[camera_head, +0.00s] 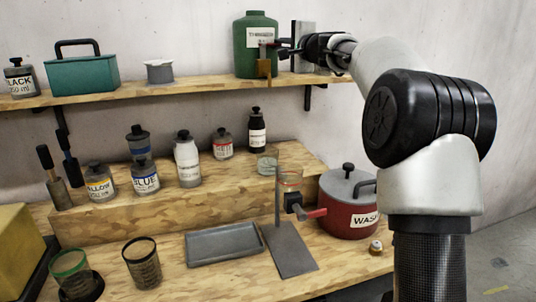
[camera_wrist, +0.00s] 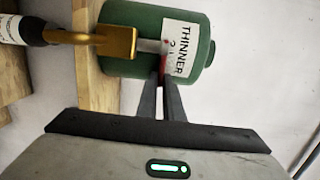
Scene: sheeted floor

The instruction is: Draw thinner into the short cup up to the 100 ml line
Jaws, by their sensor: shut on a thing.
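The green thinner jug (camera_head: 248,55) stands on the upper shelf, its label facing out; it also shows in the wrist view (camera_wrist: 150,25). A brass tap (camera_head: 264,69) sticks out of its front, also seen in the wrist view (camera_wrist: 118,42). My gripper (camera_head: 284,48) is at the tap, its fingers (camera_wrist: 163,82) shut on the small red tap lever (camera_wrist: 164,64), which they partly hide. A low clear cup (camera_head: 267,160) stands on the raised step roughly below the tap. Its marks and any liquid level are too small to read. No stream is clearly visible.
A green-rimmed cup (camera_head: 70,264) and dark-rimmed cup (camera_head: 142,264) stand front left. Several bottles fill the step; a grey tray (camera_head: 226,244) lies before it.

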